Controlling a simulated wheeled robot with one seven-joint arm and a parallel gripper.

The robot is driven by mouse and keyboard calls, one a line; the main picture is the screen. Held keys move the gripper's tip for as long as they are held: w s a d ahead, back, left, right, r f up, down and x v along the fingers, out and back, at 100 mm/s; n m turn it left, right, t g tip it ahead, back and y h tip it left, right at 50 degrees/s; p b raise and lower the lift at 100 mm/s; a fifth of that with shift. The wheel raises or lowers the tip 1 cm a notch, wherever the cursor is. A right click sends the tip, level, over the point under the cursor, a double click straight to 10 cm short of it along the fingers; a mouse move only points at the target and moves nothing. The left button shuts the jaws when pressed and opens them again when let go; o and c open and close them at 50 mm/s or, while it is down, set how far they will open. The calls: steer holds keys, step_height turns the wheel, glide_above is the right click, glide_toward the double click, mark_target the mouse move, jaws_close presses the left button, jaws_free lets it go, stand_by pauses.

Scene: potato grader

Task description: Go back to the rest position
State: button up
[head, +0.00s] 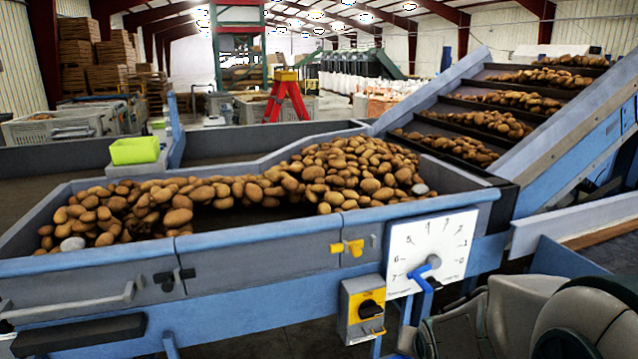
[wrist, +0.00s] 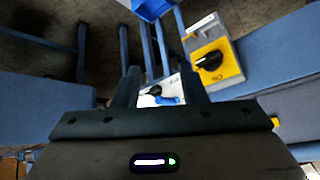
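In the wrist view my gripper (wrist: 161,84) has its two dark fingers apart with a clear gap between them. Through the gap I see part of the white dial plate and its blue lever (wrist: 167,100); no contact with the fingers shows. My arm's links fill the lower right corner of the head view. The fingers cannot be made out there.
The grader trough (head: 265,238) holds many potatoes; a conveyor (head: 560,130) rises at right. A yellow switch box (head: 362,309) is left of the dial and also in the wrist view (wrist: 213,62). A yellow valve handle (head: 347,247) sticks out. A green tray (head: 135,150) stands behind.

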steer(key=s+a+r+n+g+p, duration=0.2)
steer(key=s+r, duration=0.4)
steer(key=s, duration=0.1)
steer(key=s+a+r+n+g+y+p, duration=0.1)
steer(key=s+a+r+n+g+p, duration=0.1)
steer(key=s+r, duration=0.4)
steer(key=shift+s+a+r+p, duration=0.35)
steer(key=shift+s+a, duration=0.4)
steer(key=shift+s, duration=0.3)
steer(key=shift+a, duration=0.1)
